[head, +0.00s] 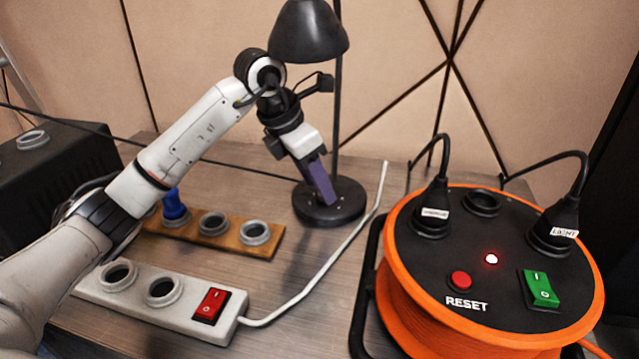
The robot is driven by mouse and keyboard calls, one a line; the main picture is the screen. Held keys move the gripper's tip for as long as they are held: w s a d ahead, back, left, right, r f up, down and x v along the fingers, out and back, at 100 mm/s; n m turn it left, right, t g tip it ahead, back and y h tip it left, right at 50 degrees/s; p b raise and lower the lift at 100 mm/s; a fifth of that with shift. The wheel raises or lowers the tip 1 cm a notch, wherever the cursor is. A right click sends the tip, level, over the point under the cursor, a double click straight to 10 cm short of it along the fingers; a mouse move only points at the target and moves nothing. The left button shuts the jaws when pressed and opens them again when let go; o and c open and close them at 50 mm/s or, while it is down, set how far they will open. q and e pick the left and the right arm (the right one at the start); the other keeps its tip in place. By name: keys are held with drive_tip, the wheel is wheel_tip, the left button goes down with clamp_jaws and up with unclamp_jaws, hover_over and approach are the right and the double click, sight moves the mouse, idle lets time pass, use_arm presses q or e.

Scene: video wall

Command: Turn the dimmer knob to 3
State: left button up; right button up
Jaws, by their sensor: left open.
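I cannot make out a dimmer knob or a number scale in this view. A black desk lamp (308,35) stands at the back, and its round base (345,208) is on the table. My left arm reaches in from the left. My left gripper (324,192) points down in front of the lamp base, with its purple fingers hiding part of it. The gripper is open, and I see nothing held in it. I cannot tell whether the fingers touch the base. My right gripper is not in view.
A white power strip (135,305) with a red switch (211,305) lies at front left. A wooden socket board (230,240) holds a blue plug (174,206). An orange cable reel (395,285) stands at right. A black box (60,165) is at far left.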

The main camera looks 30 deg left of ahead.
use_arm(q)
drive_tip(key=shift+w+d+f, duration=0.15)
drive_tip(key=shift+w+f, duration=0.15)
drive_tip(key=shift+f, duration=0.25)
drive_tip(key=c, duration=1)
drive_tip(key=shift+c, duration=0.2)
